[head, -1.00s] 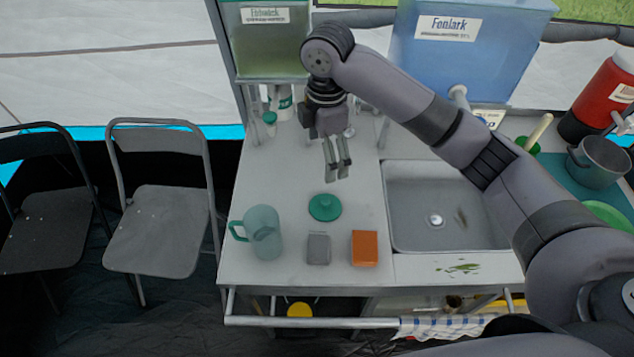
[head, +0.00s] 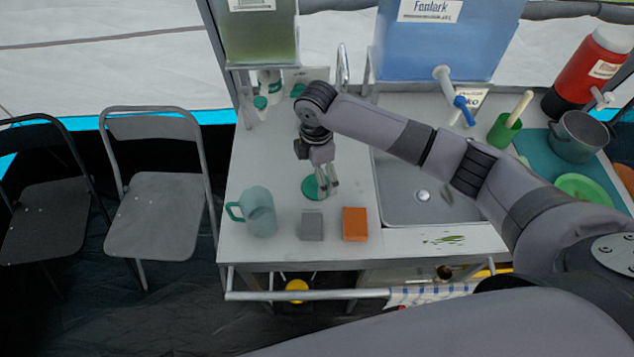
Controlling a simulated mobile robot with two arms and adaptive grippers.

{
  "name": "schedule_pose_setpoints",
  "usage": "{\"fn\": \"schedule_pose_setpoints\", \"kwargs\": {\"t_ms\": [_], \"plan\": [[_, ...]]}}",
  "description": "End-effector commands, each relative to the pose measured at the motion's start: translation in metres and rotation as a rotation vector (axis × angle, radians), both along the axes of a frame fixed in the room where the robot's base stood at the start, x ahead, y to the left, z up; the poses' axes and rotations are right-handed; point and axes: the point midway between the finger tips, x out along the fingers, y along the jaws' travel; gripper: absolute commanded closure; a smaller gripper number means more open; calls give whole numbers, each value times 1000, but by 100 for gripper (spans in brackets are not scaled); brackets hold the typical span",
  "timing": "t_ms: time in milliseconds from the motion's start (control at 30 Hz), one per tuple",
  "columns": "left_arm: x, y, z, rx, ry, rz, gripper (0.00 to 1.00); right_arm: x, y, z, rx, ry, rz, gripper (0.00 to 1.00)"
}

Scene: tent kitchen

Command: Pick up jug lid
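The jug lid is a round green disc (head: 309,189) lying on the pale counter, partly hidden behind my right gripper. My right gripper (head: 327,192) points down over the lid's right part, its fingertips at or just above it. The two fingers look a little apart, and I cannot tell whether they touch the lid's knob. The translucent green jug (head: 260,212) stands upright and without a lid to the left and front of the lid, its handle facing left. My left gripper is not in view.
A grey block (head: 312,225) and an orange block (head: 355,224) lie in front of the lid. The sink (head: 400,205) is to the right. Two water tanks stand at the back, the blue one (head: 440,45) with a tap. Folding chairs (head: 160,200) stand left of the counter.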

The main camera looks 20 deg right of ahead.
Motion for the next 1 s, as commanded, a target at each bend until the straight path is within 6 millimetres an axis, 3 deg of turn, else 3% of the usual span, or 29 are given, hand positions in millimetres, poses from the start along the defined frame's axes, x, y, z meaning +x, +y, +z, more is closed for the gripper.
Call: {"fn": "schedule_pose_setpoints", "kwargs": {"t_ms": [67,200,500,1000], "plan": [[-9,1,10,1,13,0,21,-3,-1,-10,-3,5,-1,11],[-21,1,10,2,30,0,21,-2,0,-29,0,2,0,11],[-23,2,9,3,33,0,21,-2,-1,-35,-1,0,1,11],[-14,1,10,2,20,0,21,-2,-1,-34,-1,0,0,44]]}}
